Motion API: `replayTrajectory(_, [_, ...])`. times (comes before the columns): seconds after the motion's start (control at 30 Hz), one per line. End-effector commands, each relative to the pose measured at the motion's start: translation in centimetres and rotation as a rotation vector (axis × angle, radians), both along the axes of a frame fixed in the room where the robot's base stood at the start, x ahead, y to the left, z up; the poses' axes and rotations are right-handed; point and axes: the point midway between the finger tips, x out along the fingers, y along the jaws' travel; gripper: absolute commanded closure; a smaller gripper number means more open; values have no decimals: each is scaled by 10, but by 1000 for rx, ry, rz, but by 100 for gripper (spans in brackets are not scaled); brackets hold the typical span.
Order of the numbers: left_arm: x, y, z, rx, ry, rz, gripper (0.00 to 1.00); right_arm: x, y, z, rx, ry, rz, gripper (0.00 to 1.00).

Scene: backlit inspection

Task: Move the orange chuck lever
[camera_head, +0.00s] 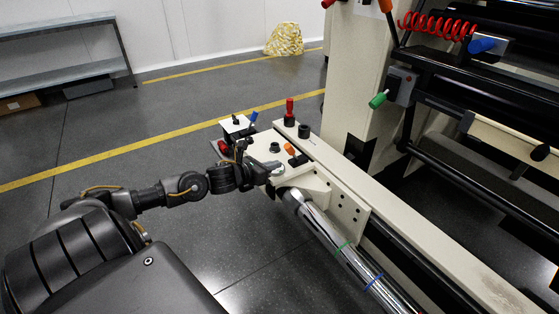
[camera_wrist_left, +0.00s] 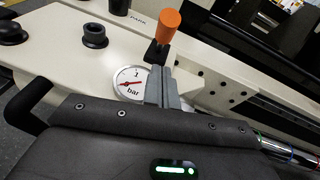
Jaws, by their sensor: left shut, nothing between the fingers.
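The orange chuck lever (camera_head: 289,149) stands on the cream end block of the machine. In the left wrist view its orange grip (camera_wrist_left: 168,24) points up on a dark stem, just beyond my fingers. My left gripper (camera_head: 277,167) reaches the block from the left. In its wrist view the grey fingers (camera_wrist_left: 161,88) are together with nothing between them, close below the lever's stem. I cannot tell whether they touch it. They cover part of a round pressure gauge (camera_wrist_left: 130,80) marked bar. My right gripper is not in view.
A red-handled lever (camera_head: 290,108) and a black knob (camera_head: 304,131) stand behind the orange lever. A shiny roller (camera_head: 330,235) runs toward the lower right along a cream beam (camera_head: 430,245). Open grey floor lies to the left.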

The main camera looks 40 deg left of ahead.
Motion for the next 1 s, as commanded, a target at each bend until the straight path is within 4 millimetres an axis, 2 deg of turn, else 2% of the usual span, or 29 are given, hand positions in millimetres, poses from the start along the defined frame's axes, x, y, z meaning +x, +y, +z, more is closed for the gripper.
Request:
replayTrajectory(0.1, [15, 0, 11, 1, -7, 0, 100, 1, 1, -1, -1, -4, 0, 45])
replayTrajectory(0.3, [27, -1, 18, 1, -4, 1, 100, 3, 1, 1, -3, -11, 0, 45])
replayTrajectory(0.77, [29, -1, 19, 1, -1, 1, 100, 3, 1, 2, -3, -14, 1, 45])
replayTrajectory(1.0, [31, -1, 26, 9, 21, 0, 100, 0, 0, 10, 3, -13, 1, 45])
